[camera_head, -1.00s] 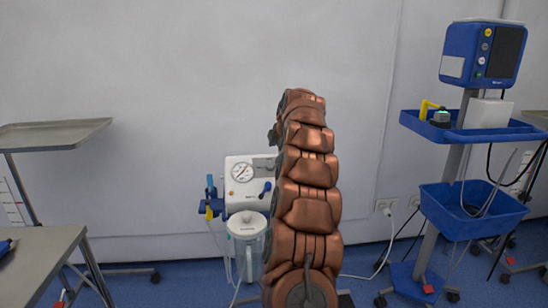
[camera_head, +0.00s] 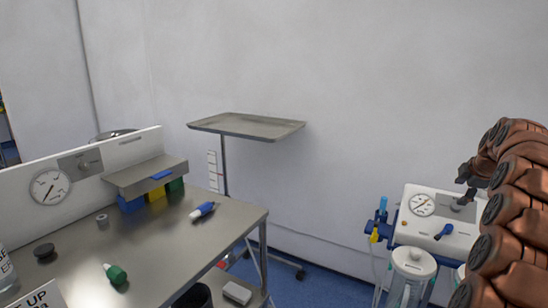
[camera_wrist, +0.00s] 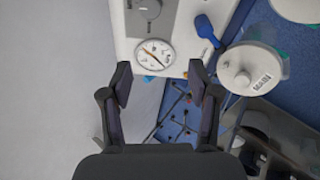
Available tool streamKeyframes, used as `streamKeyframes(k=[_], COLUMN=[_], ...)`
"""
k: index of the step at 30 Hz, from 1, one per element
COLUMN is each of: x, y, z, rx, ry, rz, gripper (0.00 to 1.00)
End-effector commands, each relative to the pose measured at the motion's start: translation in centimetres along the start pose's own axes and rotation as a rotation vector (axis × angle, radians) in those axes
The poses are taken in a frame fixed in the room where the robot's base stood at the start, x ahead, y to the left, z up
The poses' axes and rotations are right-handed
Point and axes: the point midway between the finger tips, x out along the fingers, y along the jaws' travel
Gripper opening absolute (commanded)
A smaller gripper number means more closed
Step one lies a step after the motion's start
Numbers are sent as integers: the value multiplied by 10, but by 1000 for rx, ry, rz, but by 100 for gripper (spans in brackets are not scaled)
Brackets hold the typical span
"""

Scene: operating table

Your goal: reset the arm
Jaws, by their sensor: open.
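My arm (camera_head: 515,215) rises at the right edge of the head view, in copper-coloured segments, bent at the top. My gripper (camera_head: 467,180) shows small and dark beside it, in front of the white suction unit. In the wrist view my gripper (camera_wrist: 160,85) has its two dark fingers spread apart with nothing between them. Beyond the fingers is the suction unit's panel with its round gauge (camera_wrist: 154,54).
The suction unit (camera_head: 440,215) with a lidded canister (camera_head: 412,262) stands close to my arm. A steel table (camera_head: 190,245) at left holds a green-capped item (camera_head: 116,274) and a blue-and-white item (camera_head: 203,211). A raised tray (camera_head: 245,126) stands behind it by the wall.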

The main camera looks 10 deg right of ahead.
Motion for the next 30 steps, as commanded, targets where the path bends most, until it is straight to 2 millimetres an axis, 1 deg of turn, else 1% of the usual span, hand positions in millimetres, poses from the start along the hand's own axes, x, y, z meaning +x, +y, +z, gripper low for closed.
streamKeyframes(k=[1, 2, 6, 9, 11, 12, 15, 17, 18, 20, 21, 25, 29, 30], x=[-3, -4, -14, -25, -30, -36, -49, -58, -64, -73, -80, -100, -121, -127], y=[-6, -11, -41, -68, -88, -100, -135, -157, -172, -196, -212, -267, -323, -340], z=[-23, -36, -99, -141, -164, -179, -211, -228, -238, -252, -260, -279, -289, -291], rx=[19, 38, 134, 204, 245, 272, 337, 376, 403, 442, 469, 553, 641, 668], ry=[24, 37, 88, 109, 115, 117, 108, 97, 87, 68, 53, -13, -94, -123], rz=[-21, -36, -117, -182, -227, -251, -321, -362, -388, -426, -450, -525, -585, -601], gripper=[61, 61, 61, 61, 61, 61, 61, 61, 61, 61, 61, 61, 61, 61])
